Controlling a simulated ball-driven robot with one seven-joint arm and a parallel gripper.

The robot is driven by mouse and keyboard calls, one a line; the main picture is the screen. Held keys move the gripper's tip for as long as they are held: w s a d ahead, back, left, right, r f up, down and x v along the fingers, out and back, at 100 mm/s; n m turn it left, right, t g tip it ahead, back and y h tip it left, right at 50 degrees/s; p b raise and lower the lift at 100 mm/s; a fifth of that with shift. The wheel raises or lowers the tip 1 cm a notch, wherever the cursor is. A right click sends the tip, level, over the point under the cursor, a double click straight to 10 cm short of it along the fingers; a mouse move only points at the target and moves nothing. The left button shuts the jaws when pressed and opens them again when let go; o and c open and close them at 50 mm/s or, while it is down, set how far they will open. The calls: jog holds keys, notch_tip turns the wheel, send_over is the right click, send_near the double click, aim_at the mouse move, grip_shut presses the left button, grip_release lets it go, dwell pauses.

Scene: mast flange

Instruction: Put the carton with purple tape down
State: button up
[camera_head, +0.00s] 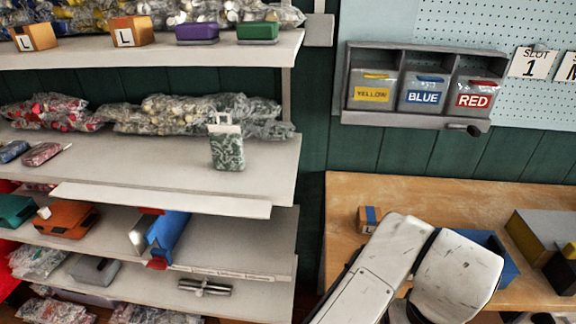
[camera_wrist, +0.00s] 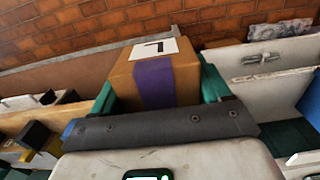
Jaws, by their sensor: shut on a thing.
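The carton with purple tape (camera_wrist: 188,85) is a brown box in the wrist view, with a purple strip down its side and a white label with a dark mark on top. My gripper (camera_wrist: 157,92) has its green fingers on both sides of the carton and is shut on it. The carton's lower part is hidden behind the grey bar of my gripper. In the head view my white arm links cover the lower right, and neither my gripper nor this carton can be made out.
A wooden bench (camera_head: 420,194) holds a small carton with blue tape (camera_head: 369,218), a blue bin (camera_head: 497,262) partly behind my arm, and a grey and yellow box (camera_head: 540,238). Crowded shelves (camera_head: 120,180) stand left; a patterned bag (camera_head: 227,148) sits on one. Labelled bins (camera_head: 423,92) hang above.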

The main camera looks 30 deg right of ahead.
jog(key=w+a+f+n, duration=0.3)
jog(key=w+a+f, duration=0.1)
jog(key=w+f, duration=0.4)
jog(key=w+a+f+n, duration=0.3)
jog(key=w+a+f, duration=0.2)
jog(key=w+f, duration=0.4)
notch_tip(320, 180, down, 2)
jog(key=shift+w+f+n, duration=0.1)
jog(key=shift+w+n, duration=0.2)
jog(key=shift+n, duration=0.1)
